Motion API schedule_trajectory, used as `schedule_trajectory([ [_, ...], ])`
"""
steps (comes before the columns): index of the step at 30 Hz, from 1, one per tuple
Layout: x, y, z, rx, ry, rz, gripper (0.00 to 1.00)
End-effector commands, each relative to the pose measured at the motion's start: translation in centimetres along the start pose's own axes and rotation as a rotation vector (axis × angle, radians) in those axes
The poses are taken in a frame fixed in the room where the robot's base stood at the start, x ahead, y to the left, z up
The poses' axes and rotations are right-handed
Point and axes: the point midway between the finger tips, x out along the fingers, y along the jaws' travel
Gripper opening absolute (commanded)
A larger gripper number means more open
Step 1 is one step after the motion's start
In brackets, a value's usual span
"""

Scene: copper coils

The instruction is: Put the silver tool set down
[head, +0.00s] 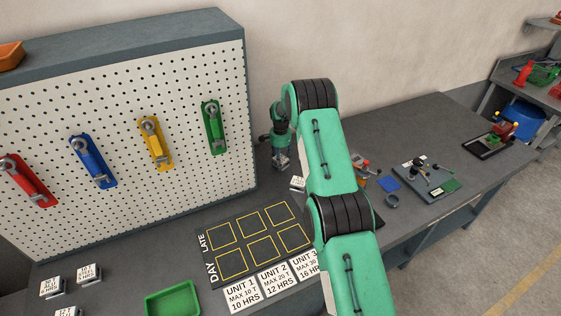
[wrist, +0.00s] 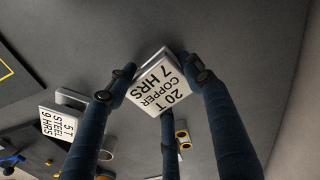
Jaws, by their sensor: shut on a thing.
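My gripper (wrist: 158,82) is shut on a silver-grey block with a white label (wrist: 160,84) reading "20 T COPPER 7 HRS". Its dark blue fingers press on both sides of the block in the wrist view. In the head view my gripper (head: 281,152) points down over the bench behind my arm, near the pegboard's right end. The held block's height above the bench is hard to tell. I see nothing plainly recognisable as a silver tool set; the labelled block is the silvery thing held.
A similar block labelled "5 T STEEL 9 HRS" (wrist: 60,124) stands close by, also seen in the head view (head: 297,184). A black board with yellow squares (head: 207,262) lies in front. A green tray (head: 172,300) is front left. Bare bench (wrist: 240,40) surrounds the held block's far side.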

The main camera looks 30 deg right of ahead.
Motion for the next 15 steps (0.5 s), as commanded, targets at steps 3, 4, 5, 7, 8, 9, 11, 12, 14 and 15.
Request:
schedule_trajectory([
  [3, 0.23, -0.05, -0.04, 0.000, 0.001, -0.001, 0.08],
  [4, 0.27, 0.01, 0.00, 0.000, 0.000, 0.000, 0.57],
  [5, 0.25, 0.01, 0.00, 0.000, 0.000, 0.000, 0.63],
  [7, 0.24, 0.01, 0.00, 0.000, 0.000, 0.000, 0.70],
  [8, 0.24, 0.01, 0.01, 0.000, 0.000, 0.000, 0.70],
  [9, 0.24, 0.01, 0.01, 0.000, 0.000, 0.000, 0.70],
  [11, 0.24, 0.00, 0.01, 0.000, 0.000, 0.000, 0.70],
  [12, 0.24, 0.00, 0.01, 0.000, 0.000, 0.000, 0.70],
  [14, 0.23, 0.01, 0.00, 0.000, 0.000, 0.000, 0.70],
  [15, 0.21, 0.00, 0.00, 0.000, 0.000, 0.000, 0.70],
])
